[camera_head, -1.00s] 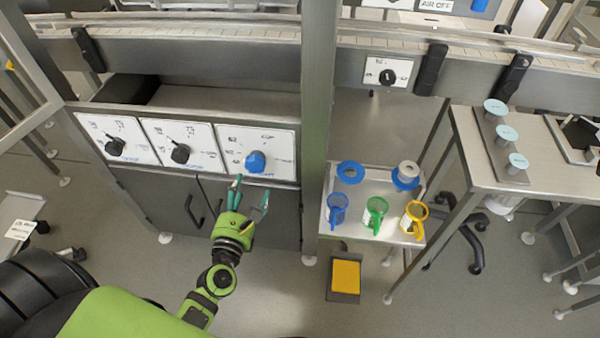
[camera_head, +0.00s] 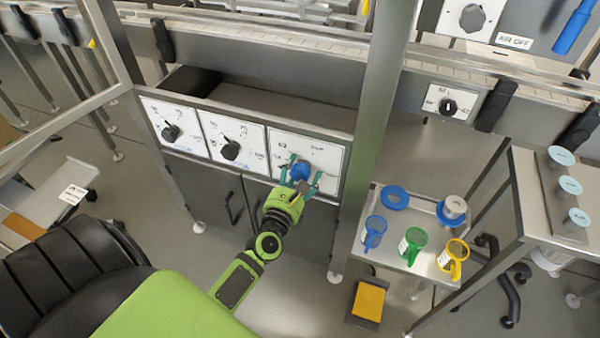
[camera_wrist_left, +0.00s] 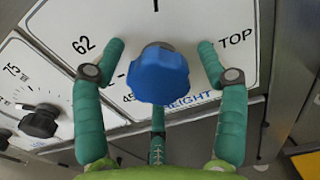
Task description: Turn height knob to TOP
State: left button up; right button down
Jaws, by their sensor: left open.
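The blue height knob (camera_head: 301,171) sits on the rightmost white dial plate (camera_head: 322,158) of the grey cabinet. In the left wrist view the knob (camera_wrist_left: 158,74) is large and central, with "62" to its left and "TOP" (camera_wrist_left: 236,38) to its right. "HEIGHT" is partly hidden below it. My left gripper (camera_head: 300,184) is open at the knob. In the wrist view its teal fingers (camera_wrist_left: 160,62) stand on both sides of the knob, apart from it, with a third finger below. Which mark the knob points to cannot be told. My right gripper is not in view.
Two black knobs (camera_head: 171,132) (camera_head: 231,149) are on the plates to the left. A steel post (camera_head: 375,110) stands right of the cabinet. Beyond it is a small table (camera_head: 388,260) with coloured jugs. A yellow pedal (camera_head: 368,301) lies on the floor.

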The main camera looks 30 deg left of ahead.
pick_arm(q)
jog(key=c, duration=1.2)
